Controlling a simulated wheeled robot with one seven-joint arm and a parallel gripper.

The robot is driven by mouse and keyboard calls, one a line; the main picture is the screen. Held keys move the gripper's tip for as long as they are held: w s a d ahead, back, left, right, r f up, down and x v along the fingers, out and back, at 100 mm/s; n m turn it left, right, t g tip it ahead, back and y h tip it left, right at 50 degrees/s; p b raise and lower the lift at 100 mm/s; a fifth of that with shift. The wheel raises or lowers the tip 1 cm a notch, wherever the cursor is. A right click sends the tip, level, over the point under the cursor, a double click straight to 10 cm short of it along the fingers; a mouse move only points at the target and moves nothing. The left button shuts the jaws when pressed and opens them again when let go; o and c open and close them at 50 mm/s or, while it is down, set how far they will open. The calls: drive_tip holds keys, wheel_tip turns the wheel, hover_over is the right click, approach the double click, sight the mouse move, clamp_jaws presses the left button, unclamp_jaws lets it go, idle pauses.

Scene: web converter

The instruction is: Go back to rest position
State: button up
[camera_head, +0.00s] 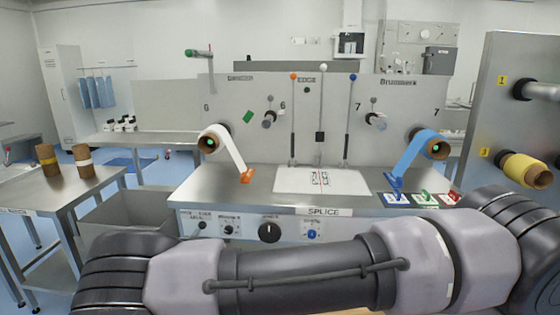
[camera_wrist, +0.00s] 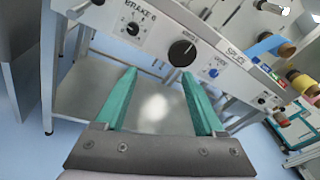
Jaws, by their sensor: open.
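My gripper (camera_wrist: 158,103) shows in the wrist view with its two teal fingers spread apart and nothing between them. It is in front of the converter's lower front, below the control panel with the black knob (camera_wrist: 182,52). A bare metal surface shows beyond the fingers. In the head view my arm lies across the bottom of the picture, in front of the splice table (camera_head: 252,188). My gripper itself does not show in the head view.
A white roll (camera_head: 214,138) and a blue roll (camera_head: 432,145) hang on the machine. A white splice sheet (camera_head: 290,181) lies on the table. A side table (camera_head: 30,190) with two brown cores is at left. A panel (camera_head: 510,85) with a yellow roll (camera_head: 522,168) stands close at right.

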drive_tip(key=w+d+r+m+g, duration=0.4)
drive_tip(key=d+r+m+g, duration=0.3)
drive_tip(key=d+r+m, duration=0.65)
drive_tip(key=w+d+r+m+g, duration=0.4)
drive_tip(key=d+r+m+g, duration=0.3)
drive_tip(key=d+r+m, duration=0.6)
drive_tip(key=s+d+r+m+t+y, duration=0.2)
drive_tip(key=s+d+r+m, duration=0.6)
drive_tip(key=r, duration=0.4)
drive_tip(key=s+d+r+m+t+y, duration=0.3)
drive_tip(key=s+d+r+m+y, duration=0.1)
drive_tip(key=s+d+r+m, duration=0.3)
drive_tip(key=s+d+r, duration=0.2)
drive_tip(key=s+r, duration=0.1)
drive_tip(key=r, duration=0.1)
drive_tip(key=shift+d+r+m+y, duration=0.2)
drive_tip(key=shift+r+m+y, duration=0.1)
drive_tip(key=shift+r+m, duration=0.05)
